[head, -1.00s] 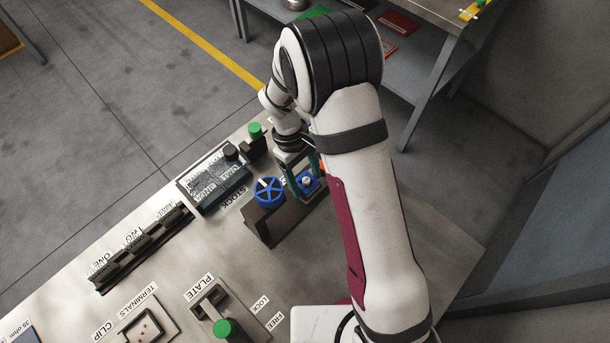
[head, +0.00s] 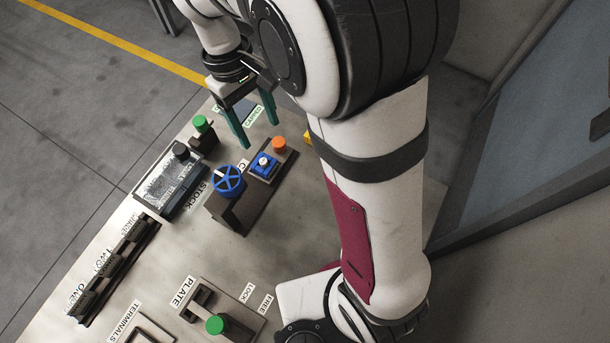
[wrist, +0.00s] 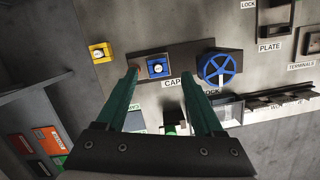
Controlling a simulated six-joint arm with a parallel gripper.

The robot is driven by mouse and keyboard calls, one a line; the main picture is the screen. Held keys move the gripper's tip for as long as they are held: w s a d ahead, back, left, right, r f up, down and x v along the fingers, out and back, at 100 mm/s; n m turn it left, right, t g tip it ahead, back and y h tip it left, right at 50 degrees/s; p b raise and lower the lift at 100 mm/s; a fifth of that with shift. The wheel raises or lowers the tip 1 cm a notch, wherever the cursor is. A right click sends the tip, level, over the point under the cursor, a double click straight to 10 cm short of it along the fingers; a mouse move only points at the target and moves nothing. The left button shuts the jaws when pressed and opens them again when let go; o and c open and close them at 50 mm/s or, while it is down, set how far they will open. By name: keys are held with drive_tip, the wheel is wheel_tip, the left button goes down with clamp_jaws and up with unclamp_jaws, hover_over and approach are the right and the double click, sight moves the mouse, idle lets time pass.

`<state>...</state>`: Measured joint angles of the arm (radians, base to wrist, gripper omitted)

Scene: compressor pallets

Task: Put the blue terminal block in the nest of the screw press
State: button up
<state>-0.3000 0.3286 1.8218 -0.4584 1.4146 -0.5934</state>
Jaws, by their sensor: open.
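The blue terminal block (head: 263,163), with a pale top piece, sits on the dark base of the screw press (head: 240,208), beside the press's blue handwheel (head: 227,180). It appears within the nest, but I cannot tell whether it is fully seated. In the wrist view the block (wrist: 158,68) shows between my fingertips, some distance beyond them, with the handwheel (wrist: 217,68) to its right. My gripper (head: 259,134) is open and empty, with two teal fingers, raised above and behind the block and apart from it.
An orange knob (head: 279,144) stands at the press base's far end. A green-topped post (head: 201,124) and a dark-knobbed clear box (head: 168,180) lie left. A plate fixture with a green knob (head: 215,324) is in front. A yellow fixture (wrist: 100,52) is left in the wrist view.

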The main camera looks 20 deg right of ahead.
drive_tip(key=s+d+r+m+t+y, duration=0.1)
drive_tip(key=s+d+m, duration=0.1)
drive_tip(key=s+m, duration=0.3)
drive_tip(key=s+d+r+m+y, duration=0.2)
drive_tip(key=s+m, duration=0.4)
drive_tip(key=s, duration=0.8)
drive_tip(key=shift+d+t, duration=0.4)
drive_tip(key=shift+d, duration=0.2)
drive_tip(key=shift+r, duration=0.1)
